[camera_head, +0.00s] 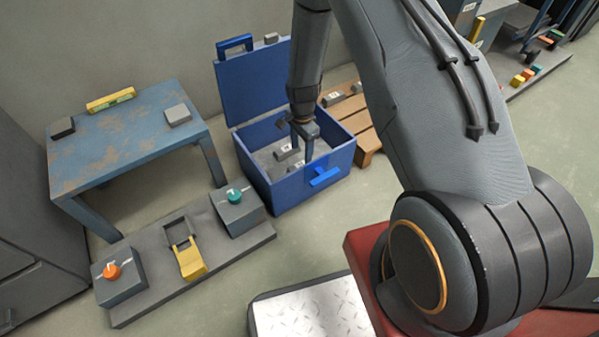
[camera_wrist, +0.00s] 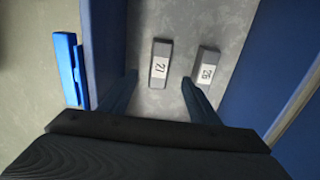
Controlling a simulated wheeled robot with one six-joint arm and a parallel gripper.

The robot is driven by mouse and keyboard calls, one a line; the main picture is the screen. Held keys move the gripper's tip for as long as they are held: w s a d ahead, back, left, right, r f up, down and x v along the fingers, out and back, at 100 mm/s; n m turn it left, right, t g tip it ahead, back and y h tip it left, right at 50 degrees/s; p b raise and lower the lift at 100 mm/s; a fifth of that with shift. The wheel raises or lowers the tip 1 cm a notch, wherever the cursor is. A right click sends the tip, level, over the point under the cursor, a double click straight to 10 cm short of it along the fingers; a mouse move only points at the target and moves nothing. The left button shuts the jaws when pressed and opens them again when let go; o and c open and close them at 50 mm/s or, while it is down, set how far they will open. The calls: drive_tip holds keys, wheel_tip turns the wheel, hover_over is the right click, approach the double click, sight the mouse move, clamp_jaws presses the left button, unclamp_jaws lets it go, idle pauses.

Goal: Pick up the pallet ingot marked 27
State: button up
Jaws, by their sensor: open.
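A grey ingot with a white label reading 27 (camera_wrist: 160,65) lies on the grey floor of the open blue box (camera_head: 262,180). A second grey ingot (camera_wrist: 205,66) lies to its right in the wrist view, its label seemingly 25 or 26. Two grey ingots also show in the box in the head view, partly hidden by my gripper, their marks too small to read. My gripper (camera_head: 301,145) reaches down into the box. In the wrist view its two fingers (camera_wrist: 160,84) are apart, with nothing between their tips, and the 27 ingot appears beyond the gap.
The box walls stand close around my gripper, and the raised lid (camera_head: 250,85) is behind it. A wooden pallet (camera_head: 366,140) with grey pieces is right of the box. A worn blue table (camera_head: 125,135) and a panel with knobs (camera_head: 150,265) are left.

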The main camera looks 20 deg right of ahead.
sight(301, 164)
wheel_tip(301, 164, down, 8)
drive_tip(key=b, duration=0.4)
drive_tip(key=shift+f, duration=0.2)
drive_tip(key=shift+r, duration=0.15)
clamp_jaws()
